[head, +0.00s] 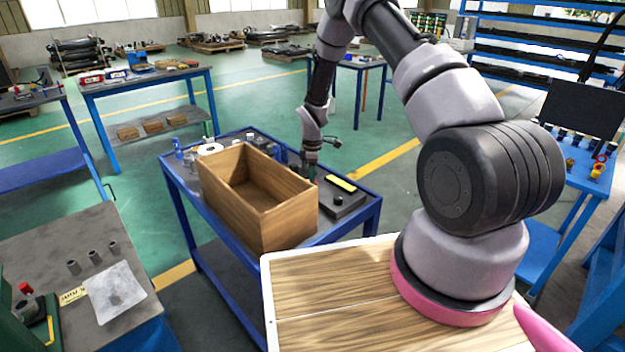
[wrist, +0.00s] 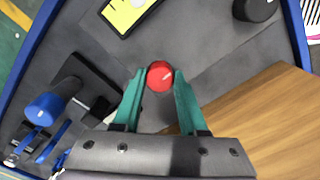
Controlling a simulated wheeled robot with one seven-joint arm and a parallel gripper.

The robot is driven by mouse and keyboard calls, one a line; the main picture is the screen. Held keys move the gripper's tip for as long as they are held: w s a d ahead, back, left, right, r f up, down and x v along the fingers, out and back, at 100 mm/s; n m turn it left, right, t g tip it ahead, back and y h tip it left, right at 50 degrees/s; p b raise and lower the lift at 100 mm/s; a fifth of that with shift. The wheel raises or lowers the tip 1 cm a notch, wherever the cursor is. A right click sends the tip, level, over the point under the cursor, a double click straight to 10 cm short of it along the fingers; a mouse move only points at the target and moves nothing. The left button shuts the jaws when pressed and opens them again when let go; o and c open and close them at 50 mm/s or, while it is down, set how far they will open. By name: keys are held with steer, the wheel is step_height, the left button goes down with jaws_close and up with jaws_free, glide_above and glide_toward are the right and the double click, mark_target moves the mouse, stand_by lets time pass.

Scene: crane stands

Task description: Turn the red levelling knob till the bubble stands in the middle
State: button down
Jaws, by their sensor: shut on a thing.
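The red levelling knob (wrist: 160,76) sits between the teal fingertips of my gripper (wrist: 159,80) in the wrist view. It is round, with a short pale mark on its top. My gripper is shut on it, one finger on each side. In the head view my gripper (head: 309,172) reaches down behind the wooden box, and the knob is hidden there. A yellow level (wrist: 122,14) lies on the grey plate (head: 345,205) and is cut by the top edge of the wrist view. It also shows in the head view (head: 341,183). I cannot make out where the bubble stands.
An open wooden box (head: 285,226) stands close to my gripper on the blue-framed table. A black knob (wrist: 256,8) stands on the plate. A blue-and-black tool (wrist: 46,108) lies left of my gripper in the wrist view. Other workbenches stand around.

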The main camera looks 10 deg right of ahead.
steer(key=shift+m, duration=0.3)
steer(key=m, duration=0.4)
steer(key=shift+m, duration=0.4)
steer(key=m, duration=0.4)
steer(key=shift+m, duration=0.3)
steer(key=m, duration=0.4)
steer(key=shift+m, duration=0.3)
steer(key=m, duration=0.4)
steer(key=shift+m, duration=0.4)
steer(key=shift+c, duration=2.2)
jaws_free()
